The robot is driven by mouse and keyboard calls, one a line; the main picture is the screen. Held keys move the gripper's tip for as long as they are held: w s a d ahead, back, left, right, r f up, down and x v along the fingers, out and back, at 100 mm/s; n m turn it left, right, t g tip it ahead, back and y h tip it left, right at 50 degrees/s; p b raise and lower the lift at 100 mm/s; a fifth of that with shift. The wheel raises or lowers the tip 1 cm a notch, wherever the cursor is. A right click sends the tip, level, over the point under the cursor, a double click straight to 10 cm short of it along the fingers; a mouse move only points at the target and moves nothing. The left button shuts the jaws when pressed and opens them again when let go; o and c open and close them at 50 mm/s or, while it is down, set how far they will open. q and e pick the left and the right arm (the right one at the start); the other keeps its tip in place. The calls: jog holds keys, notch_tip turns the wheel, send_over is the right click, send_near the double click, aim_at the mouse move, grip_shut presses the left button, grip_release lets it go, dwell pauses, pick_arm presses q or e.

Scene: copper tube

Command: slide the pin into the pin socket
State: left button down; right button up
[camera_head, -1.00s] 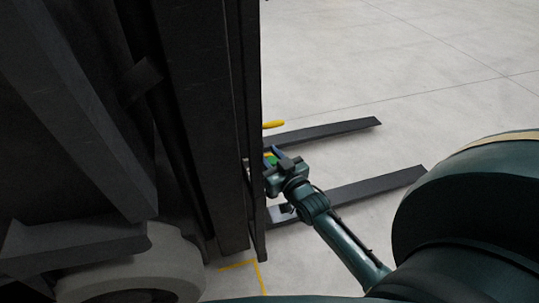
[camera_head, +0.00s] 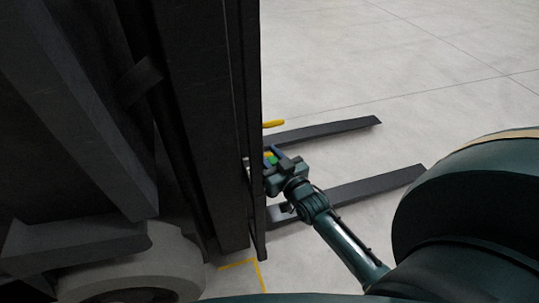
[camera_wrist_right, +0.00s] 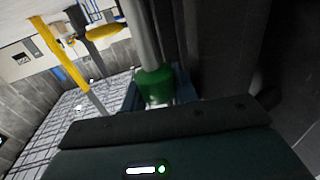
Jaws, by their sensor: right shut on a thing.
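My right gripper (camera_head: 274,159) is low beside the dark mast of a forklift, near the root of its forks. In the right wrist view, its fingers (camera_wrist_right: 158,84) are shut around a green grip (camera_wrist_right: 155,86) with a grey metal rod (camera_wrist_right: 142,32) extending from it. I take this green-and-grey piece to be the pin. Only a small green spot of it shows in the head view (camera_head: 273,160). The far end of the rod runs out of the wrist picture. I cannot make out the pin socket in either view. My left gripper is not in view.
The dark forklift mast (camera_head: 205,120) fills the left, with a wheel (camera_head: 150,262) below it. Two forks (camera_head: 325,132) lie low over the floor. A yellow handle (camera_head: 273,124) sits beyond my right gripper. Open grey floor lies to the right.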

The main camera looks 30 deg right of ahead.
jog(key=shift+f+b, duration=1.5)
jog(key=shift+f, duration=0.75)
jog(key=o, duration=1.1)
jog(key=shift+c, duration=0.2)
jog(key=shift+a, duration=0.15)
jog(key=s+p, duration=0.2)
jog(key=s, duration=1.1)
jog(key=shift+s, duration=0.1)
